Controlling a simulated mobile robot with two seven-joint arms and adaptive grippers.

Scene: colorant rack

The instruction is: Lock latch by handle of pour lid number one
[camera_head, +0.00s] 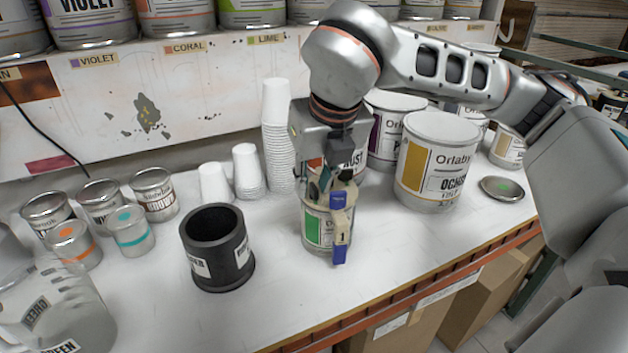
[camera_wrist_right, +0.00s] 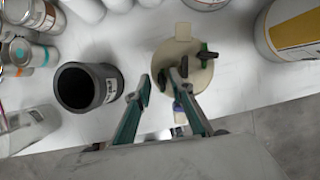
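The pour lid (camera_head: 343,192) is cream, with blue parts (camera_head: 339,256) and a "1" on its front. It sits on a can with a green label (camera_head: 314,228). In the right wrist view the round lid (camera_wrist_right: 168,62) carries a dark latch handle (camera_wrist_right: 208,55) with green beside it. Whether the latch is locked I cannot tell. My right gripper (camera_head: 328,178) points down just above the lid. The right wrist view shows its fingers (camera_wrist_right: 157,85) apart: one over the lid, the other beside its left edge, with no object held. My left gripper is out of view.
A black cylindrical holder (camera_head: 217,245) stands left of the can, with a clear jug (camera_head: 60,320) farther left. Small cans (camera_head: 153,193) and stacked white cups (camera_head: 277,150) stand behind. A large ochre can (camera_head: 437,155) is on the right. The table's front edge is close.

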